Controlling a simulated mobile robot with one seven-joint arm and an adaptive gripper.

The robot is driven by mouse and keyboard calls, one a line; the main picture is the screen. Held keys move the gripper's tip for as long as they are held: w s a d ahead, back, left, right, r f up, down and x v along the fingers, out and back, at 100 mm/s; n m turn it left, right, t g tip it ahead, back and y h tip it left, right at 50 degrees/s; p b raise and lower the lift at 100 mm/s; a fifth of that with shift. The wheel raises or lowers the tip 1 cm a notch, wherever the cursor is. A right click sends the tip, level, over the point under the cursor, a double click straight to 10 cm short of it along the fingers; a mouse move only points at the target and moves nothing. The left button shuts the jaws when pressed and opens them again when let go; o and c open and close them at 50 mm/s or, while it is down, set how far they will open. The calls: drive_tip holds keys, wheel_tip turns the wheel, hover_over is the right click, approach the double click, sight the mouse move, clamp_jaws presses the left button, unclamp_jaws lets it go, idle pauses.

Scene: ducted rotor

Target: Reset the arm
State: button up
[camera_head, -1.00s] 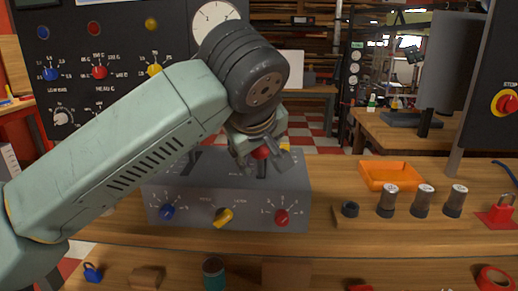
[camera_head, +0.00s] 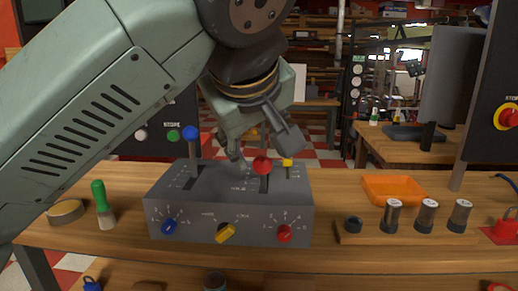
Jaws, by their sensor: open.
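My gripper (camera_head: 262,146) is open and empty. It hangs from my arm above the grey control box, near the red-topped lever, and its fingers point down. The grey control box (camera_head: 190,209) stands on the wooden workbench. On its top are a blue-topped lever (camera_head: 191,134), a red-topped lever (camera_head: 262,165) and a yellow-topped lever (camera_head: 287,163). On its front are a blue knob (camera_head: 169,227), a yellow knob (camera_head: 226,233) and a red knob (camera_head: 285,233). My arm covers much of the upper left of the view.
An orange tray (camera_head: 393,190) and a wooden holder with dark silver-topped cylinders (camera_head: 426,215) stand right of the box. A red padlock (camera_head: 507,229) is at the right edge.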

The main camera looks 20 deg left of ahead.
drive_tip(key=shift+s+r, duration=0.25)
drive_tip(key=shift+s, duration=0.05)
